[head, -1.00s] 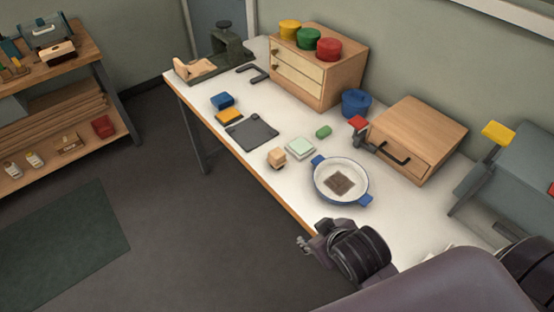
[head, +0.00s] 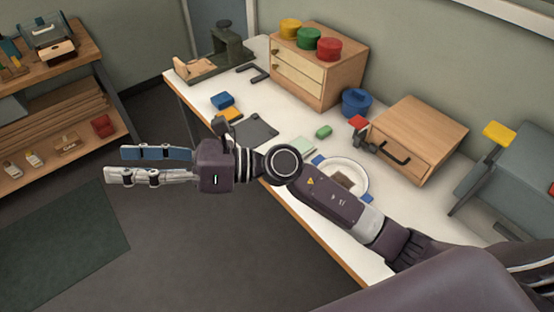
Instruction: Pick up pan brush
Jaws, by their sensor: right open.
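My right gripper (head: 118,164) is open and empty, its fingers pointing left over the floor beyond the table's front edge. My right arm reaches across the table's front. A small light-wood block with a dark underside, which may be the pan brush, stood on the table in the earlier frame; my wrist and forearm now cover that spot. The white pan (head: 358,171) with blue handles is partly hidden behind my forearm. A brown patch (head: 346,180) shows in it. My left gripper is not in view.
The white table (head: 300,112) holds a dark tray (head: 262,127), a pale green pad (head: 304,145), a green piece (head: 323,132), a blue cup (head: 356,102), a wooden drawer box (head: 418,128) and a drawer cabinet (head: 322,82). A shelf (head: 85,50) stands at left, with open floor between.

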